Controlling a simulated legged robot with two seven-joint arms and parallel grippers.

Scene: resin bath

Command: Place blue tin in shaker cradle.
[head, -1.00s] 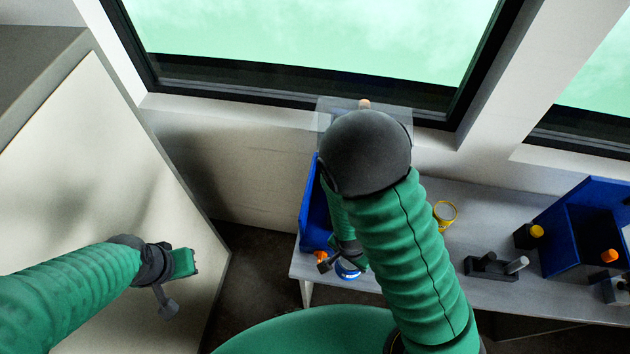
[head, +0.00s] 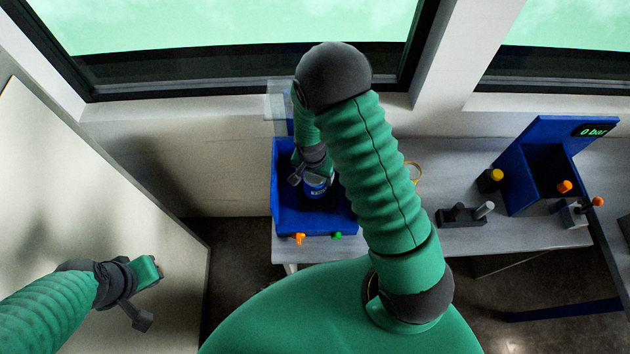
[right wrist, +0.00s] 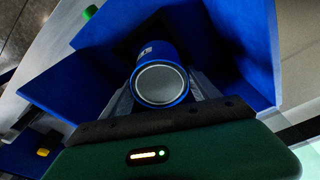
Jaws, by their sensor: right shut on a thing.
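The blue tin (head: 316,186) is in my right gripper (head: 314,178), which is shut on it. The right wrist view shows the tin (right wrist: 160,78) between the grey fingers, its pale round end facing the camera. In the head view the tin is within the outline of a blue open-fronted box (head: 287,214), which looks like the shaker. A dark square recess (right wrist: 128,50), perhaps the cradle, shows behind the tin in the wrist view. I cannot tell whether the tin touches it. My left gripper (head: 150,272) is away at the lower left, empty; its jaw opening is unclear.
An orange knob (head: 299,239) and a green knob (head: 337,235) are on the box's front. Right along the bench (head: 440,160) are a yellow ring (head: 414,168), a dark block with levers (head: 462,216), and a blue unit reading "0 bar" (head: 560,128). A pale panel stands left.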

